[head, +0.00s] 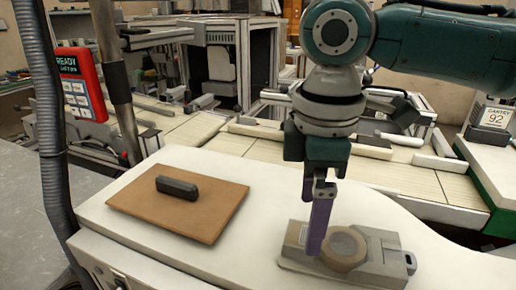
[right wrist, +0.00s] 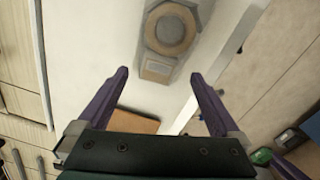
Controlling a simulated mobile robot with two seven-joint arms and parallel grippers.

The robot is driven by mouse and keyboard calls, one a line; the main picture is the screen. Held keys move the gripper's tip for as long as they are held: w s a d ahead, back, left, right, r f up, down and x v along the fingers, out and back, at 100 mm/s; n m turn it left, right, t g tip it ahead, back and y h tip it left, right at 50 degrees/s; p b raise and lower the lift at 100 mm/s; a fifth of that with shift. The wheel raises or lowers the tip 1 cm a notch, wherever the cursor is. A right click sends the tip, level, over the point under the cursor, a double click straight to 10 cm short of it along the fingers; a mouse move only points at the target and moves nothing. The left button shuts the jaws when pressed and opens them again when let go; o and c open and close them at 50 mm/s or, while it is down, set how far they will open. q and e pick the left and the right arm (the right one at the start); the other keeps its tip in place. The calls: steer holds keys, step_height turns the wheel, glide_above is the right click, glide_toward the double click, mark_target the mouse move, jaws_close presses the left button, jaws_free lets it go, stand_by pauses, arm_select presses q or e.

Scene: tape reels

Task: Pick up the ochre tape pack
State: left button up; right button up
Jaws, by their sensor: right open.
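A round ochre tape pack (head: 345,260) rests on a grey stand-like device (head: 381,262) on the white table. It also shows at the top of the right wrist view (right wrist: 170,48), as a tan ring with a greyer middle. My right gripper (head: 317,248) points down with purple fingers, in front of the left part of the device in the head view. In the right wrist view its two fingertips (right wrist: 160,75) stand wide apart with nothing between them. The tape pack lies beyond the tips, not between them. My left gripper is not in view.
A brown board (head: 220,208) with a dark block (head: 177,187) on it lies on the left of the white table (head: 262,215). The white surface between board and device is clear. A red keypad (head: 80,85) stands at the far left. A sign reading 92 (head: 495,117) is at right.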

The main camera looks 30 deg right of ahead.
mark_target(304, 236)
step_height(304, 236, down, 4)
steer(key=shift+a+f, duration=0.15)
steer(key=shift+f, duration=0.1)
steer(key=shift+w, duration=0.1)
steer(key=shift+c, duration=0.4)
steer(key=c, duration=1.2)
